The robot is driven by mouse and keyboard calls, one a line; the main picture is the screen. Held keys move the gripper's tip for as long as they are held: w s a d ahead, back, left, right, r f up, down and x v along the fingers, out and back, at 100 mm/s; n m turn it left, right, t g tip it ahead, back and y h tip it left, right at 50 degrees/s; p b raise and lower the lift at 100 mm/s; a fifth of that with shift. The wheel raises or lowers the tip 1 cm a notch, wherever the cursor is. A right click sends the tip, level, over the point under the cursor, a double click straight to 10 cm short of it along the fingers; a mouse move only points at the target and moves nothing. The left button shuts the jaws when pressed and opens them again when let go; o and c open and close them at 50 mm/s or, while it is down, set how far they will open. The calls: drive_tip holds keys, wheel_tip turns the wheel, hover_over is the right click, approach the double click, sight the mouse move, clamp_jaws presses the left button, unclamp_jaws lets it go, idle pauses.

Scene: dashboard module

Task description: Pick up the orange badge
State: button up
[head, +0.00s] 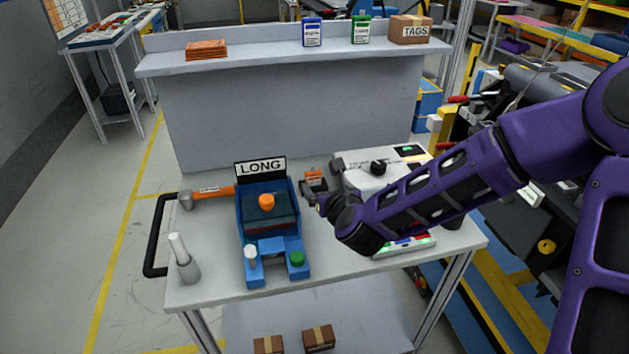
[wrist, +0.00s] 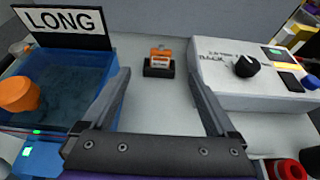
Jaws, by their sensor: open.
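The orange badge (wrist: 160,57) sits upright in a small black holder (wrist: 158,72) on the grey bench top. It has a pale label across its front. In the head view the badge (head: 314,176) is between the blue bin and the white box. My gripper (wrist: 159,62) is open and empty. In the wrist view its two fingers point toward the badge, one to each side of it, with the badge beyond them. In the head view my gripper (head: 325,204) is partly hidden by my wrist, just in front of the badge.
A blue bin (head: 252,222) with a LONG sign (head: 260,167) stands left of my gripper. A white box with a black knob (head: 378,168) stands close right. An orange-handled hammer (head: 212,191) and white cylinder (head: 184,260) are farther left. A grey panel rises behind.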

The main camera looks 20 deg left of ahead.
sight(314, 173)
drive_tip(key=x, duration=1.4)
drive_tip(key=shift+w+f, duration=0.15)
drive_tip(key=shift+f, duration=0.05)
drive_tip(key=c, duration=1.4)
wheel_tip(314, 173, up, 10)
drive_tip(key=shift+p, duration=0.4)
drive_tip(key=shift+c, duration=0.2)
